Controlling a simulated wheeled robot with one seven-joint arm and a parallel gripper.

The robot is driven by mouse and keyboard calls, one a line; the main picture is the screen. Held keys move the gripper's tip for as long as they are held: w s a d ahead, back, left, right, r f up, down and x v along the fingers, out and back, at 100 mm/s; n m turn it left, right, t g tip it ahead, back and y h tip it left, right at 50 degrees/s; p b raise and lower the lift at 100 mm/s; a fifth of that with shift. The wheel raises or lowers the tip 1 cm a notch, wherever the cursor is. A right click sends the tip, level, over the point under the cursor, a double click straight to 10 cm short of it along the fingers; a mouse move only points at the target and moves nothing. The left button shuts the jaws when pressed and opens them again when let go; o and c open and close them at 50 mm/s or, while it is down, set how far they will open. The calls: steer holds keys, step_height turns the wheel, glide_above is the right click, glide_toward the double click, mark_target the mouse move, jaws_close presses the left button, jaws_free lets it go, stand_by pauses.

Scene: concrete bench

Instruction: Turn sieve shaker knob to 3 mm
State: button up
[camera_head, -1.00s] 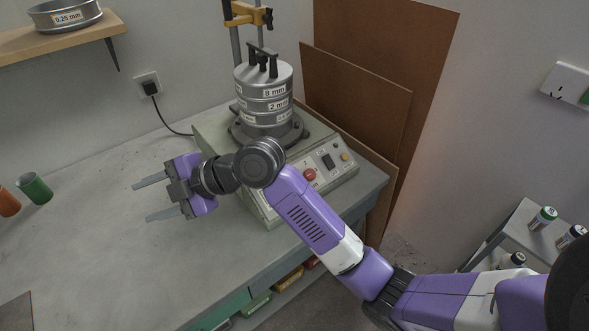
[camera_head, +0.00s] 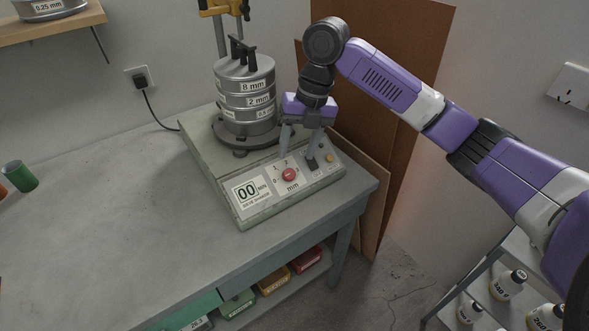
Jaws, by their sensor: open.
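The sieve shaker (camera_head: 212,165) stands on the bench with a stack of sieves (camera_head: 246,98) labelled 8 mm, 2 mm and a smaller size. Its front panel has a red knob (camera_head: 289,174) on a scale marked mm. The scale digits and the knob's pointer are too small to read surely. A display (camera_head: 247,191) left of the knob reads 00. My gripper (camera_head: 298,161) points down over the panel, open and empty. Its left finger is close to the knob, its right finger over the dark switch (camera_head: 312,165). I cannot tell whether either finger touches the panel.
A yellow button (camera_head: 330,157) sits right of the switch. The clamp stand (camera_head: 221,30) rises behind the sieves, and brown boards (camera_head: 372,160) lean behind and right of the bench. The bench top (camera_head: 110,220) to the left is mostly clear. A green cup (camera_head: 20,176) stands at far left.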

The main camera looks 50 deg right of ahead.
mark_target(290, 173)
steer(key=x, duration=0.7)
steer(key=shift+a, duration=0.1)
steer(key=shift+c, duration=0.2)
jaws_close()
